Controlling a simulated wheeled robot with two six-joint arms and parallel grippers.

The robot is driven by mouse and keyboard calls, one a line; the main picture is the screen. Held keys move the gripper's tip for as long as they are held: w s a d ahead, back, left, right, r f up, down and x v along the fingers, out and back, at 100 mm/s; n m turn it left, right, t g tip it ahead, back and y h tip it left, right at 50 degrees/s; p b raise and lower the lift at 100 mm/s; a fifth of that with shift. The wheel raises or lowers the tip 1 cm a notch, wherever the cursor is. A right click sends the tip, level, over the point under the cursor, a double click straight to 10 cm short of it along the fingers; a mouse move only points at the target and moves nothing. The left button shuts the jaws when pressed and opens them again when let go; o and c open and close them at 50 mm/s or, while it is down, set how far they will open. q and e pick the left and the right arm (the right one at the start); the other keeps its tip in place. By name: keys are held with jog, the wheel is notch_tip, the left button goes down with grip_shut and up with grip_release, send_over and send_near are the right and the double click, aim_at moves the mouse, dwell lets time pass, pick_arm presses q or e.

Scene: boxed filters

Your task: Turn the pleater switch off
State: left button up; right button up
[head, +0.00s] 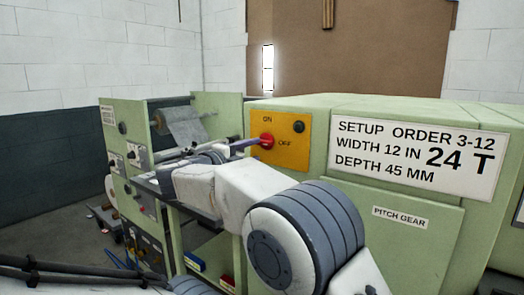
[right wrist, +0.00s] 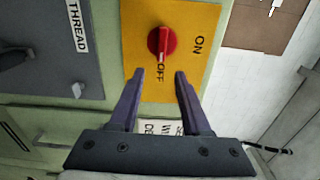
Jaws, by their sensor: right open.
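In the head view this gripper (head: 247,144) is just left of the knob. My left gripper is out of view.
A green machine housing (head: 396,187) with a setup sign (head: 414,157) stands to the right of the plate. To the left, another green machine section (head: 127,130) carries a grey roll (head: 184,124) and small dials. A dark round part (head: 298,127) sits on the plate's upper right.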

jog(key=v, duration=0.3)
jog(key=shift+s+a, duration=0.2)
jog(key=shift+s, duration=0.1)
